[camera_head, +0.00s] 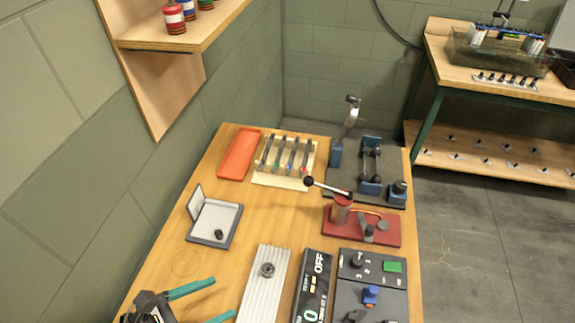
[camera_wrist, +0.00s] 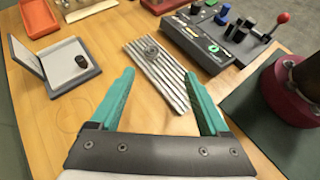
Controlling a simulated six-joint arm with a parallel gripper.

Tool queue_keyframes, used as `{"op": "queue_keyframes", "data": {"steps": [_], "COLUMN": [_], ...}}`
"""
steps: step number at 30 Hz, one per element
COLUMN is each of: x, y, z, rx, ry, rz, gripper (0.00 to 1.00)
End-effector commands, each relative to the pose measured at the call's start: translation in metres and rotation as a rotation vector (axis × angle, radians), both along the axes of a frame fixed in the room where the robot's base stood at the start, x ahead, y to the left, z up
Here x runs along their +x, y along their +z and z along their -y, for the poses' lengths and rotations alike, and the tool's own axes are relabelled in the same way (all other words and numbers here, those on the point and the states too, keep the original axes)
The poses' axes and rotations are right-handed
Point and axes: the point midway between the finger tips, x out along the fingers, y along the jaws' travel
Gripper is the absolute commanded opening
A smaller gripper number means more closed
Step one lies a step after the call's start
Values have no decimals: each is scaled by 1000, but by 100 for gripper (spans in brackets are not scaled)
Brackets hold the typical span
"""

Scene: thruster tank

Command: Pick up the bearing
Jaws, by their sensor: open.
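The bearing (camera_head: 267,269) is a small grey metal ring lying on a pale ribbed plate (camera_head: 262,297) near the front middle of the wooden table. In the wrist view the bearing (camera_wrist: 151,51) rests near the far end of the ribbed plate (camera_wrist: 176,88). My gripper (camera_head: 204,302) is at the front left of the table, with green fingers spread apart and nothing between them. In the wrist view my gripper (camera_wrist: 163,92) points toward the ribbed plate, and the bearing is beyond the fingertips, apart from them.
A white open-lidded tray (camera_head: 229,238) with a small dark part (camera_head: 219,234) lies left of the plate. A control box (camera_head: 371,285) and a black display unit (camera_head: 312,288) stand to its right. A red lever press (camera_head: 362,224) stands behind. Bare wood lies left of the plate.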

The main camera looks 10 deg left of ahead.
Motion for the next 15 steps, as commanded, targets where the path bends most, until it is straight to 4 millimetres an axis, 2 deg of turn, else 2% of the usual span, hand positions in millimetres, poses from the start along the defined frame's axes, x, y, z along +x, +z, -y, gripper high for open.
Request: {"op": "queue_keyframes", "data": {"steps": [2, 4, 12, 15], "x": [-10, -7, 48, 60], "y": [-11, -17, -52, -59], "z": [-12, -11, 27, 34], "rx": [-47, -63, -61, -59], "ry": [96, 120, 114, 114], "rz": [6, 10, 6, 7], "gripper": [79, 79, 79, 79]}}
